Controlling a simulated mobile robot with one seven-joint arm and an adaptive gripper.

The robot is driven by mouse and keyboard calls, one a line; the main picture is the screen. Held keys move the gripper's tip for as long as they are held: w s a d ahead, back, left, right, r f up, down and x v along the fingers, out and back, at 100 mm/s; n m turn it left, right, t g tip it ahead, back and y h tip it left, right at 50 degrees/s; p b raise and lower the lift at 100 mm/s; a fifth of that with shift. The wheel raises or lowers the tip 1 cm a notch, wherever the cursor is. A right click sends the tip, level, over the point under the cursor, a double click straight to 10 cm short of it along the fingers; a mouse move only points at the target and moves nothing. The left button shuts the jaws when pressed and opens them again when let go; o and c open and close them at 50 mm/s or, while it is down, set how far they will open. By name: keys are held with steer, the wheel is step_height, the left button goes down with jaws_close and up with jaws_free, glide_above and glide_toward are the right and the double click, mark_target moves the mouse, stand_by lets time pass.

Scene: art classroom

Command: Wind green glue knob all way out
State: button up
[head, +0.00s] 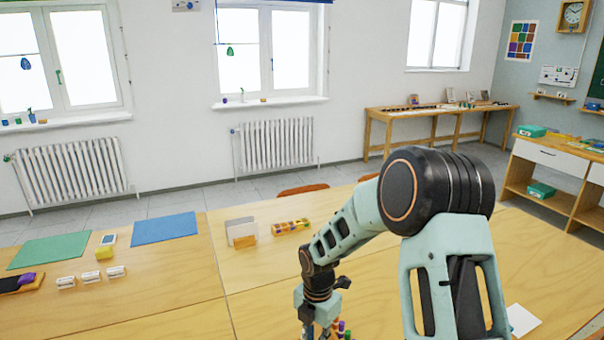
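A small cluster of upright coloured pieces stands at the bottom edge of the head view, beside my gripper. A purple one (341,325) and a green one (347,334) show. The green one may be the green glue stick, but it is too small and cut off to be sure, and I cannot make out its knob. My gripper (318,330) points down over the table just left of these pieces. Its fingertips run out of the picture, so I cannot tell whether it is open or touches anything.
A holder (241,232) and a multicoloured block row (290,227) stand further back. White paper (522,319) lies right.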

steer(key=m+b, duration=0.1)
steer(key=m, duration=0.4)
steer(key=shift+f+m, duration=0.1)
steer(key=shift+m, duration=0.2)
steer(key=m+b, duration=0.1)
steer(key=m, duration=0.3)
steer(key=shift+m, duration=0.3)
steer(key=o, duration=1.6)
steer(key=shift+c, duration=0.2)
steer(key=shift+r+n, duration=0.2)
steer(key=shift+n, duration=0.8)
steer(key=n+p, duration=0.2)
steer(key=n, duration=0.1)
steer(key=shift+n, duration=0.4)
steer(key=n+p, duration=0.3)
steer(key=n, duration=0.2)
steer(key=shift+f+n, duration=0.1)
steer(key=shift+n, duration=0.3)
